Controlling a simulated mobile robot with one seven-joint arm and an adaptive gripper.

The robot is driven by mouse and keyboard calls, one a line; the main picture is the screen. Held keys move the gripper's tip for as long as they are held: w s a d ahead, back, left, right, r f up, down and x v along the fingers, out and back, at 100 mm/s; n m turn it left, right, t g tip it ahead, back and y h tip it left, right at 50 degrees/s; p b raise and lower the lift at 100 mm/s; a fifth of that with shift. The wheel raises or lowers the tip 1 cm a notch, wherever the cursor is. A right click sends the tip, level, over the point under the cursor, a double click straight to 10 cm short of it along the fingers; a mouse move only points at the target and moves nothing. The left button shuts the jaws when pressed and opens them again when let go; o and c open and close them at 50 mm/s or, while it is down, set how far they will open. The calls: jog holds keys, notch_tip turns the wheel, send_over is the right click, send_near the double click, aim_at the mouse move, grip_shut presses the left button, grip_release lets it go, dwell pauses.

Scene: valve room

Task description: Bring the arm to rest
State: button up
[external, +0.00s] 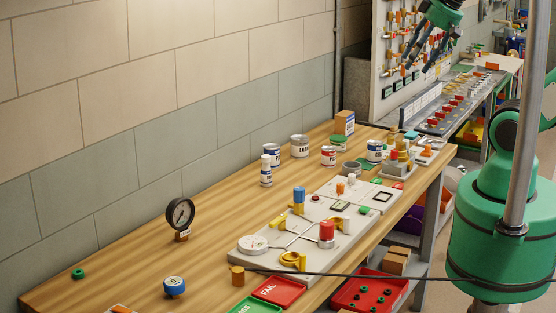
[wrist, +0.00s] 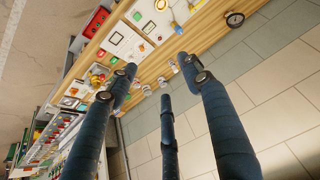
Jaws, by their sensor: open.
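My green arm (external: 500,215) stands at the right of the external view, beside the wooden workbench. My gripper (external: 414,50) is raised high at the top of that view, in front of the tool board and above the bench's far end. In the wrist view my gripper (wrist: 158,75) shows its dark blue fingers spread apart with nothing between them. They hang well above the bench and touch nothing there. Part of the wrist is cut off by the top edge of the external view.
The workbench (external: 120,264) holds a valve plate (external: 262,261), a pressure gauge (external: 180,215), several cans and a red FAIL tray (external: 278,291). A tool board (external: 386,75) and a second bench stand behind. A red bin (external: 370,290) sits below. A thin grey pole crosses in front of my arm.

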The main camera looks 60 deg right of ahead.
notch_tip(320, 180, down, 12)
jog(key=b, duration=1.1)
